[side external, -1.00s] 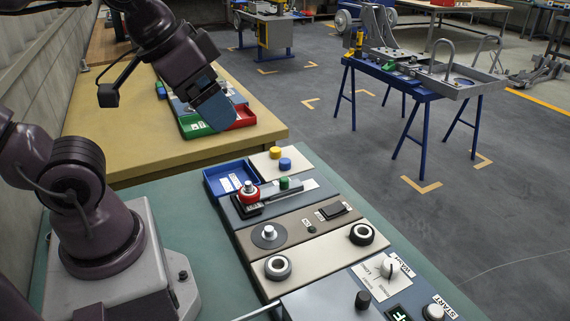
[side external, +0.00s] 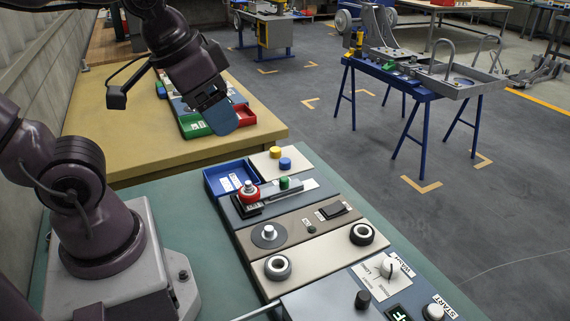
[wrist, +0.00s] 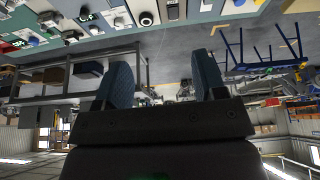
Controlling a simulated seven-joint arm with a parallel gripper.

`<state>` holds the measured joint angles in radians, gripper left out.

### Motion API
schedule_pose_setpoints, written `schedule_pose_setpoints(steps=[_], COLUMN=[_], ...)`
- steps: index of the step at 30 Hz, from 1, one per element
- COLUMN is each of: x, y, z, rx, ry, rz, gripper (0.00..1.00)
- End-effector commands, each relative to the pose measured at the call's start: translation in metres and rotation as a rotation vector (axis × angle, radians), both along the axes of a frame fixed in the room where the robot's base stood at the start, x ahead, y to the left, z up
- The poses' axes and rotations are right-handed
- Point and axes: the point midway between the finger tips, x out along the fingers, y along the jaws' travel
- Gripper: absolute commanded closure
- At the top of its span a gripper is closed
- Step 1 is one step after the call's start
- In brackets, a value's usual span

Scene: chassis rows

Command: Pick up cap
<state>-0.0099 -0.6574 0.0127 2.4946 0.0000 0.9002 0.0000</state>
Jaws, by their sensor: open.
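Two small round pieces that look like caps, one yellow (side external: 275,152) and one blue (side external: 285,164), sit on a cream plate at the far end of the panel row in the side view. My gripper (side external: 222,122) is in the air, up and left of them, pointing down to the right. The wrist view shows my gripper (wrist: 163,72) open, with two blue fingers apart and nothing between them. In that view the panels lie along the top edge, and I cannot make out the caps.
Beside the caps is a blue tray (side external: 208,184) with a white label. A red knob (side external: 249,194), a green button (side external: 284,183) and several other controls stand on the panels. Green and red bins (side external: 243,118) lie on the yellow table behind my gripper.

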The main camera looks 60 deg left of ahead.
Motion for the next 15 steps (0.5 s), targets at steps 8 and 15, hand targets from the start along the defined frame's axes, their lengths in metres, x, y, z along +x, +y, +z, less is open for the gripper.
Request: schedule_pose_setpoints(steps=[8,15], x=[0.057,0.114], y=[0.038,0.097], z=[-0.052,-0.116], rx=[-0.059,-0.052], ry=[0.225,0.291], rz=[0.185,0.458], gripper=[0.36,0.36])
